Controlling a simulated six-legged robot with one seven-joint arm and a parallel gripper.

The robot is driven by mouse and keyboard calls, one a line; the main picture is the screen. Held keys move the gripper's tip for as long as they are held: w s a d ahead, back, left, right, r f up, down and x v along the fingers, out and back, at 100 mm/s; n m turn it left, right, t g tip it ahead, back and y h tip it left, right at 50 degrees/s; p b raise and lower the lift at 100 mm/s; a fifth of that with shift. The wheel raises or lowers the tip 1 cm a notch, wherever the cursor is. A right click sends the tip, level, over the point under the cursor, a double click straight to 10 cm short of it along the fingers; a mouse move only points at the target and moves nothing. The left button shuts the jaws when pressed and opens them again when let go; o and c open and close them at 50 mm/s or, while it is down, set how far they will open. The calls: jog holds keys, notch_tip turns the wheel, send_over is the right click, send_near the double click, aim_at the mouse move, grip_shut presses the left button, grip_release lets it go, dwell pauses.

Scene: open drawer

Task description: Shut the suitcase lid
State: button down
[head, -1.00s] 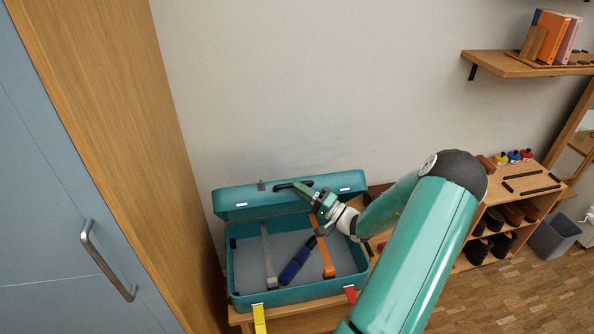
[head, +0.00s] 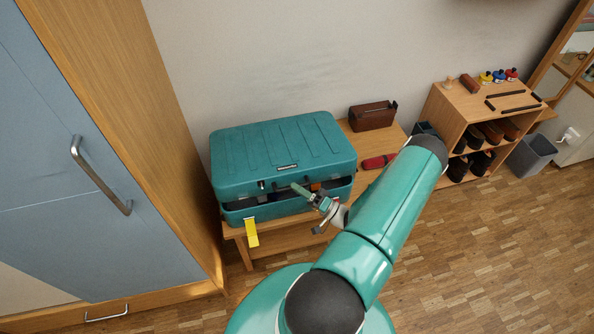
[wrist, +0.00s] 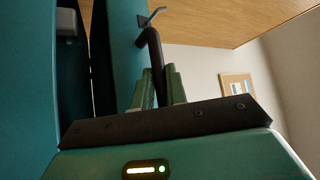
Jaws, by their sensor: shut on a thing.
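The teal suitcase stands on a wooden bench, its lid (head: 280,150) lowered most of the way. A dark gap remains along the front between the lid and the base (head: 275,209). My gripper (head: 298,188) is at the front edge of the lid, shut on the lid's dark handle, which is hard to make out in the head view. In the wrist view the black handle (wrist: 156,58) runs between the green fingers of my gripper (wrist: 160,85), beside the teal lid (wrist: 120,45). The suitcase's contents are mostly hidden.
A blue wardrobe (head: 60,160) stands close on the left. A shoe rack (head: 450,120) is at right; the floor before it is clear.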

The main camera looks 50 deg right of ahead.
jog(key=shift+d+f, duration=0.1)
jog(key=shift+f, duration=1.4)
jog(key=c, duration=1.4)
grip_release()
jog(key=shift+s, duration=0.1)
jog(key=v, duration=1.4)
